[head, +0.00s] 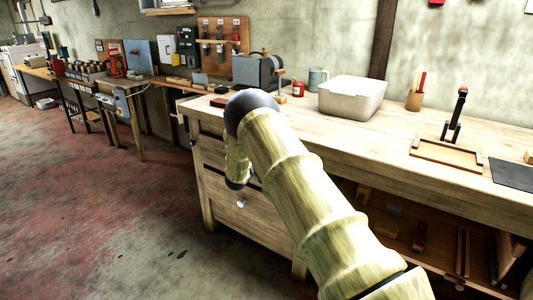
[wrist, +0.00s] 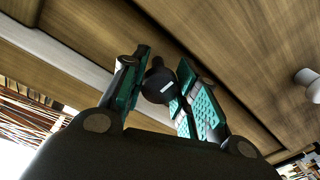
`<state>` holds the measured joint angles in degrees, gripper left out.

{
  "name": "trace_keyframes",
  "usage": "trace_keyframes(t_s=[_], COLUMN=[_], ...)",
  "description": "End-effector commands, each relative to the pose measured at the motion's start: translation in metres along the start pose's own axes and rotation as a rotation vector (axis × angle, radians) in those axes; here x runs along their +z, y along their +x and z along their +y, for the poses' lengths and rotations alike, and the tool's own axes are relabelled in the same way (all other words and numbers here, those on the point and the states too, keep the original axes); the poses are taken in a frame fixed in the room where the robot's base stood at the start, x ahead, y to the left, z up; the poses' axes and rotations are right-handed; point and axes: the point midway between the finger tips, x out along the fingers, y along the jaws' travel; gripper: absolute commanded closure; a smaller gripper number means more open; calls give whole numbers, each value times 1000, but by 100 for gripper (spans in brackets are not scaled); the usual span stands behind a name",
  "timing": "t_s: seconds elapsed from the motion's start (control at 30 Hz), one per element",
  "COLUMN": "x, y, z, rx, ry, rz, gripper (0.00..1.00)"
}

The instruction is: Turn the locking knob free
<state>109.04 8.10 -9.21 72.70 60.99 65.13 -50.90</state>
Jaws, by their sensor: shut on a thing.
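The locking knob (wrist: 158,87) is dark and round with a short white mark on its face. In the wrist view it sits in front of the wooden front of the bench. My gripper (wrist: 164,64) has its two teal-padded fingers on either side of the knob and is shut on it. The mark lies slanted in the picture. In the head view my own arm hides the knob and most of the gripper, which is at the left end of the bench front.
A pale round drawer knob (wrist: 306,84) stands out to the right of the gripper; a drawer knob (head: 241,203) also shows in the head view. The workbench (head: 350,130) carries a white bin (head: 352,98) and tools. Open floor (head: 130,220) lies left.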

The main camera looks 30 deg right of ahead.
Motion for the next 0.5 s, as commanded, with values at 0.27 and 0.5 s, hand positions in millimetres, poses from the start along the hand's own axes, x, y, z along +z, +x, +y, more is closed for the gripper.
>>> trace_keyframes(t_s=[0.27,0.5], x=[2,3], y=[-1,-1], z=[-1,-1], rx=[-4,-5], ry=[-71,-81], rz=[-8,-9], gripper=[94,94])
